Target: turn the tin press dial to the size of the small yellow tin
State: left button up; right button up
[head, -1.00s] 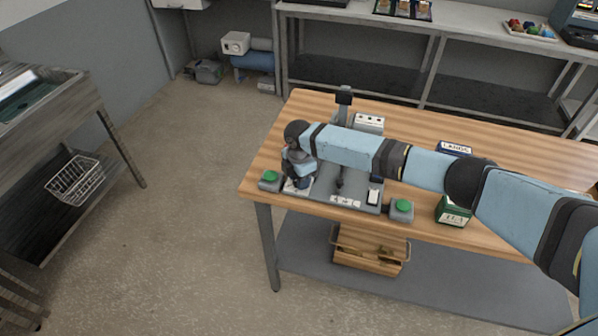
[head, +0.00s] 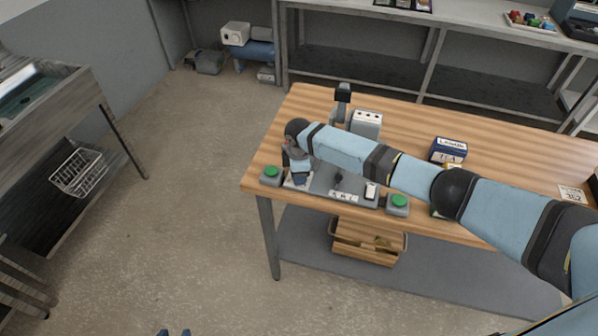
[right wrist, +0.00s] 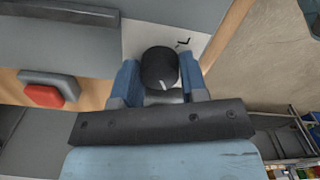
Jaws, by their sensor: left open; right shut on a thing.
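The tin press (head: 325,180) stands at the left end of the wooden table, with its upright post behind my right arm. The dial is a black round knob (right wrist: 160,66) with a white mark pointing to the bottom of the right wrist view. A letter L shows on the white plate above right of it. My right gripper (right wrist: 158,80) is shut on the dial, one blue finger on each side; it also shows over the press's left corner in the head view (head: 299,178). A yellow patch (head: 453,167), perhaps the yellow tin, is mostly hidden by my arm. My left gripper (head: 173,333) barely shows at the bottom edge, empty.
Green buttons flank the press, left (head: 271,172) and right (head: 397,201). A blue tin (head: 449,149) stands behind my right arm. A red button (right wrist: 43,95) shows in the right wrist view. A wooden crate (head: 366,244) sits on the lower shelf.

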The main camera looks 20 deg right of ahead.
pick_arm(q)
jog(key=shift+w, duration=0.1)
jog(key=shift+w+r, duration=0.15)
jog(key=shift+w, duration=0.05)
pick_arm(e)
jog(key=o, duration=0.9)
pick_arm(q)
jog(key=shift+d+f+b, duration=0.1)
jog(key=shift+f+b, duration=0.75)
jog(key=shift+b, duration=0.1)
pick_arm(e)
notch_tip(320, 180, up, 14)
jog(key=shift+f, duration=0.1)
